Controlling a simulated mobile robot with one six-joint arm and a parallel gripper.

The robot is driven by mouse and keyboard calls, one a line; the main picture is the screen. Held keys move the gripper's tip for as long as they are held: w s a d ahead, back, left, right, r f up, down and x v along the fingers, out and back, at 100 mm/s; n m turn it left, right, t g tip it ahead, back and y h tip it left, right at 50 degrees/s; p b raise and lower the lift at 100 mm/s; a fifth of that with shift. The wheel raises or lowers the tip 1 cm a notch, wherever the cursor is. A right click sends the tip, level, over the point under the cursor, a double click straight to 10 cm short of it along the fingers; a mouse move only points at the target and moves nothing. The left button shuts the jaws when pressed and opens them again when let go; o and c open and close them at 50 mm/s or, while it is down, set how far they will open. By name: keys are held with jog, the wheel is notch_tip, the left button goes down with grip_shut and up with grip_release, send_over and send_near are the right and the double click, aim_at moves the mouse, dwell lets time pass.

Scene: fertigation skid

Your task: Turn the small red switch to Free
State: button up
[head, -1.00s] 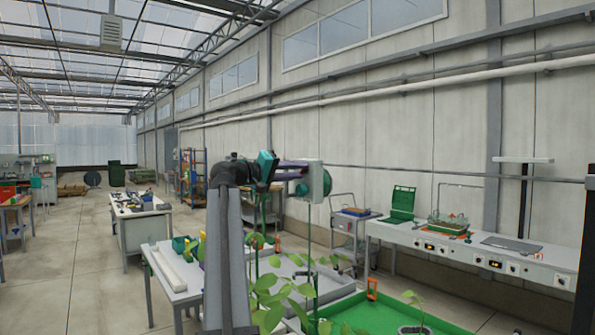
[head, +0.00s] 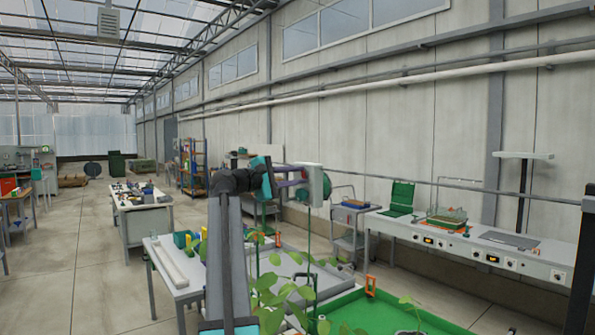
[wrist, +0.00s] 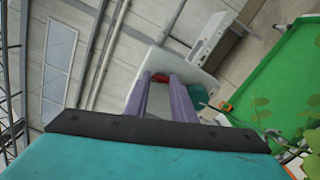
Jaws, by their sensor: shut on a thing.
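The small red switch (wrist: 161,76) shows as a red patch on a pale grey panel (wrist: 196,84) in the wrist view. My gripper (wrist: 163,80) reaches the panel with its two purple fingers, one on each side of the red part, and is shut on it. The fingers hide part of the switch, and I cannot read any marking or tell which way it points. In the head view my gripper (head: 302,184) meets the left side of the upright panel (head: 315,187). The switch is hidden there.
Leafy plants (head: 285,300) and a green tray (head: 360,312) lie below. A long grey bench (head: 470,250) stands along the wall at right. The aisle floor at left is clear.

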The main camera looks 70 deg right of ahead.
jog(key=n+p, duration=0.2)
jog(key=n, duration=0.2)
jog(key=shift+p, duration=0.4)
jog(key=shift+f+n+p, duration=0.1)
jog(key=shift+n+p, duration=0.25)
jog(key=shift+n, duration=0.15)
jog(key=shift+f, duration=0.1)
jog(key=o, duration=1.1)
jog(key=shift+c, duration=0.2)
jog(key=shift+w+a, duration=0.1)
jog(key=shift+a, duration=0.05)
jog(key=b+v, duration=0.4)
jog(key=v, duration=0.9)
jog(key=shift+a+b, duration=0.3)
jog(key=shift+b, duration=0.1)
jog(key=shift+w, duration=0.1)
